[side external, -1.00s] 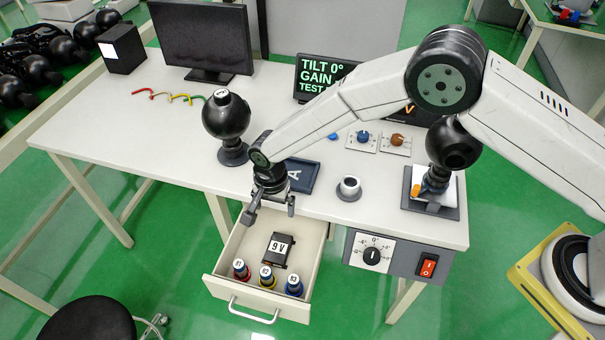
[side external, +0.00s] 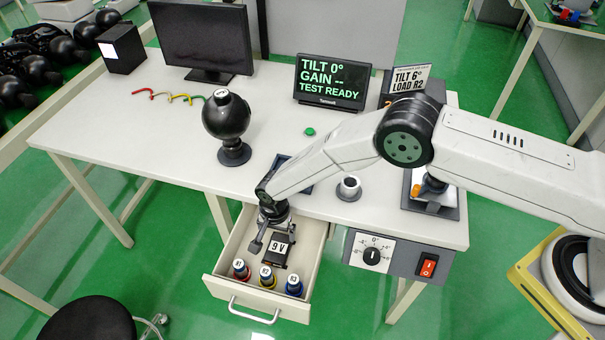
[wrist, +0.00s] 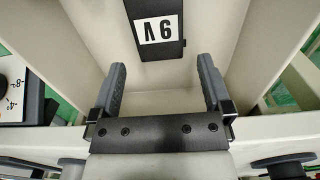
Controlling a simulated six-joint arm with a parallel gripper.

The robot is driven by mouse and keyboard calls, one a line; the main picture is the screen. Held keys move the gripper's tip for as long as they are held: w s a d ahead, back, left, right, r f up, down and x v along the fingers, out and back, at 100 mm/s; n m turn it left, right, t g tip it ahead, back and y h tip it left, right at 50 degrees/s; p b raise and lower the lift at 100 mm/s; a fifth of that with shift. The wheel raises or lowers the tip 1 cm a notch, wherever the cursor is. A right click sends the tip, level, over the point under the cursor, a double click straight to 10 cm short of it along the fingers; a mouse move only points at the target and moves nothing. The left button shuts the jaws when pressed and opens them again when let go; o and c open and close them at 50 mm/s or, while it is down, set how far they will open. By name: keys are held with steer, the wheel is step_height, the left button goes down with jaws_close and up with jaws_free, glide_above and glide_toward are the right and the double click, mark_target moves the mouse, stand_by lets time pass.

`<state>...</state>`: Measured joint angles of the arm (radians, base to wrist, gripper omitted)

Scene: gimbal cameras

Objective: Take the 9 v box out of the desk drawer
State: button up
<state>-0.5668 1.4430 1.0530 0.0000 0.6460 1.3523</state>
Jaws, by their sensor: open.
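The 9 V box (side external: 278,251) is a black block with a white "9 V" label, lying in the open desk drawer (side external: 232,301). In the wrist view the 9 V box (wrist: 158,32) is ahead of the fingertips, centred between them and apart from them. Its far part is cut off by the frame edge. My gripper (side external: 272,245) is at the drawer's rear part, pointing down, close to the box. In the wrist view my gripper (wrist: 160,75) is open and empty, with drawer floor showing between the fingers.
Several small capped bottles, such as the yellow-banded one (side external: 267,277), stand along the drawer's front. Drawer walls rise close on both sides of my gripper. The desk edge and control panel (side external: 385,256) lie to the right. A black sphere on a stand (side external: 227,118) is on the desk.

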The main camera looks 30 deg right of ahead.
mark_target(279, 245)
steer(key=shift+f, duration=0.4)
steer(key=shift+f, duration=0.1)
steer(key=shift+s+f, duration=0.15)
steer(key=shift+f, duration=2.35)
steer(key=c, duration=1.1)
